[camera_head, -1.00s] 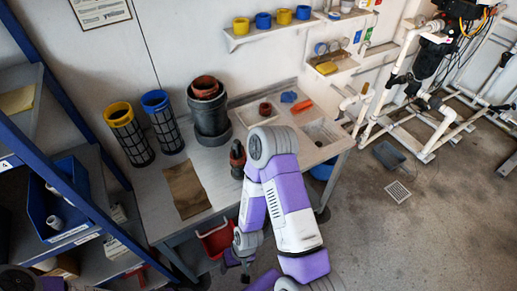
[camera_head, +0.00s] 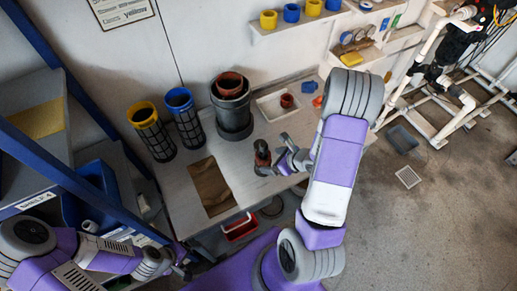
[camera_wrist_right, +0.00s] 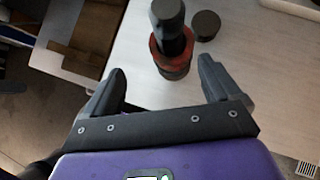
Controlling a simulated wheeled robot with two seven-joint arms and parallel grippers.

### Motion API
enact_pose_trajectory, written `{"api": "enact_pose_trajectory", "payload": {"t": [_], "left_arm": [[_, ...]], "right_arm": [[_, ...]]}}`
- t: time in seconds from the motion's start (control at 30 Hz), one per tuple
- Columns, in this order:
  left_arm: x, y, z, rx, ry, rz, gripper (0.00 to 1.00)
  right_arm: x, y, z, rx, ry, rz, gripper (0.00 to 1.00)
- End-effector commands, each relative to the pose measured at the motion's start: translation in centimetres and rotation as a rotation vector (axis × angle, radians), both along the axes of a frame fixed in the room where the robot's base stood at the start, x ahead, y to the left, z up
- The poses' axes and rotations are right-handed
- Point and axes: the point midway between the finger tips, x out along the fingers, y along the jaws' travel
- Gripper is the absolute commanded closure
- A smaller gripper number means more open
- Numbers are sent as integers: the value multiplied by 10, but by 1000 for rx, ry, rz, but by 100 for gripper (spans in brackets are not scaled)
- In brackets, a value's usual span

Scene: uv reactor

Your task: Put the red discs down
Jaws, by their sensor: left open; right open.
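The red discs (camera_wrist_right: 176,62) sit around a dark upright post (camera_wrist_right: 168,14) on the table, ahead of my right gripper (camera_wrist_right: 160,85) in the right wrist view. How many discs there are is unclear. In the head view this reddish stack with a dark top (camera_head: 262,155) stands near the table's front edge. My right gripper (camera_head: 287,160) is just right of it, open and empty, with the stack beyond its fingertips. My left gripper (camera_head: 183,268) is open at the lower left, below the table front and away from the stack.
A small dark round piece (camera_wrist_right: 206,25) lies beside the post. A brown mat (camera_head: 210,187), yellow mesh cylinder (camera_head: 152,130), blue one (camera_head: 185,118) and large grey pot (camera_head: 233,115) occupy the table. Blue shelving (camera_head: 95,140) bounds the left.

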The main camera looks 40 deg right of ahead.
Motion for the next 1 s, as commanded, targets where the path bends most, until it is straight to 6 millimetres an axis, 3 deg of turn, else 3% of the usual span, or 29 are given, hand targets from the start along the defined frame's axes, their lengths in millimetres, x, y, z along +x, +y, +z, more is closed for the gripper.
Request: {"api": "enact_pose_trajectory", "payload": {"t": [0.13,0.7,1.0], "left_arm": [[0,0,1,0,1,0,12],[0,0,-2,0,1,0,12],[0,0,-2,0,1,0,12]], "right_arm": [[8,-11,3,-1,-26,-62,9],[52,2,-44,-2,-27,-60,9],[55,3,-47,-2,-27,-62,9]]}}
